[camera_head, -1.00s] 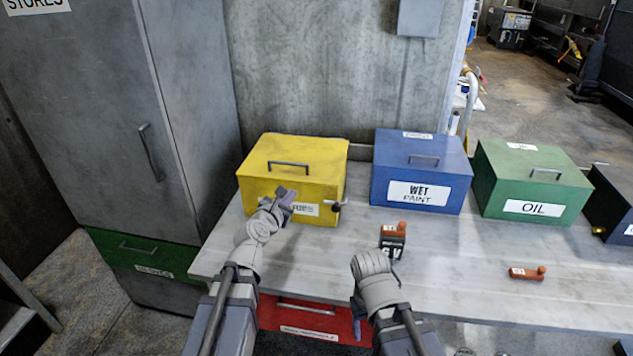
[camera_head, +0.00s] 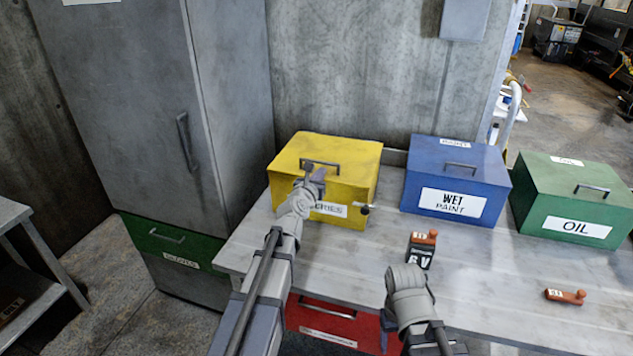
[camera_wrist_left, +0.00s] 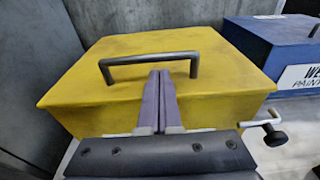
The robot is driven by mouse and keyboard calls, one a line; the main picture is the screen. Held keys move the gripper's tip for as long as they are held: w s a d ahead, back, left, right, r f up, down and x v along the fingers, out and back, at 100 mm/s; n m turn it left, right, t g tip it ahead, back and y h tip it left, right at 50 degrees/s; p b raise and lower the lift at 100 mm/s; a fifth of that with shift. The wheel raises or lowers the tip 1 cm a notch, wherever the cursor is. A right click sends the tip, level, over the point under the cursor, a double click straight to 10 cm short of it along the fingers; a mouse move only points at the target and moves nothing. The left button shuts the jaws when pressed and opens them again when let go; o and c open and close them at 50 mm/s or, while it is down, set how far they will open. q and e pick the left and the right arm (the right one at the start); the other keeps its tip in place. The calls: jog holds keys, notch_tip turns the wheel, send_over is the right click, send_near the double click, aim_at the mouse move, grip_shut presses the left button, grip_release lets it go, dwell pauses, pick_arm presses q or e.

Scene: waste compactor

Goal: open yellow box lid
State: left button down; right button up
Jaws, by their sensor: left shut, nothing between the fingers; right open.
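The yellow box (camera_head: 352,158) stands on the grey bench with its lid closed. A dark bar handle (camera_head: 320,162) is on its lid, and it also shows in the left wrist view (camera_wrist_left: 150,60). A small latch or knob (camera_wrist_left: 272,130) sits at the front right corner of the box. My left gripper (camera_head: 318,178) is in front of the box, its fingertips close to the handle. In the left wrist view its fingers (camera_wrist_left: 158,80) are together, with nothing between them, just below the handle bar. My right gripper (camera_head: 390,330) is low at the bench's front edge, mostly hidden by its wrist.
A blue box (camera_head: 475,165) labelled WET PAINT and a green OIL box (camera_head: 570,180) stand to the right. A 6V battery (camera_head: 421,252) and an orange-brown piece (camera_head: 566,296) lie on the bench (camera_head: 490,270). A grey cabinet (camera_head: 150,110) stands left.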

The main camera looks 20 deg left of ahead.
pick_arm(q)
jog(key=shift+w+f, duration=0.1)
jog(key=shift+w, duration=0.65)
